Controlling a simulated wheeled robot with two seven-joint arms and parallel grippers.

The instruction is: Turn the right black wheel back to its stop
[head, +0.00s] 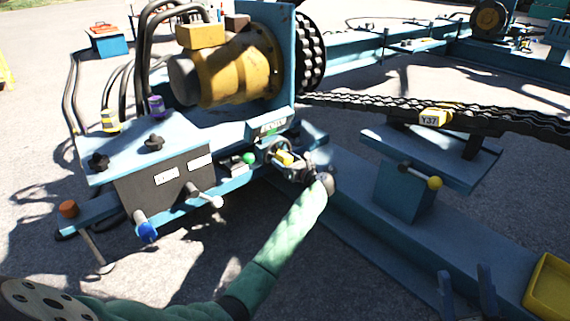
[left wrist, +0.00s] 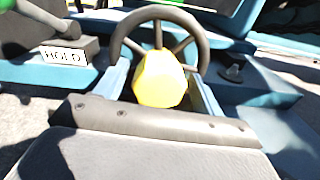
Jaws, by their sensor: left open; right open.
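Two black star-shaped wheels sit on the blue slanted panel in the head view. The right black wheel (head: 155,142) stands behind the left black wheel (head: 98,161) and nothing touches it. My left gripper (head: 288,164) is open, low at the right end of this unit, close to a dark spoked handwheel (left wrist: 198,32). A yellow piece (left wrist: 160,80) lies in front of the handwheel's spokes in the left wrist view and also shows in the head view (head: 284,158). I cannot tell whether my fingers touch either. My right gripper is not seen.
A box labelled HOLD (left wrist: 65,55) stands left of the handwheel. A green knob (head: 248,158), a blue-tipped lever (head: 146,231) and a pale lever (head: 205,197) stick out nearby. A yellow motor (head: 225,70) and a chain (head: 370,106) are behind.

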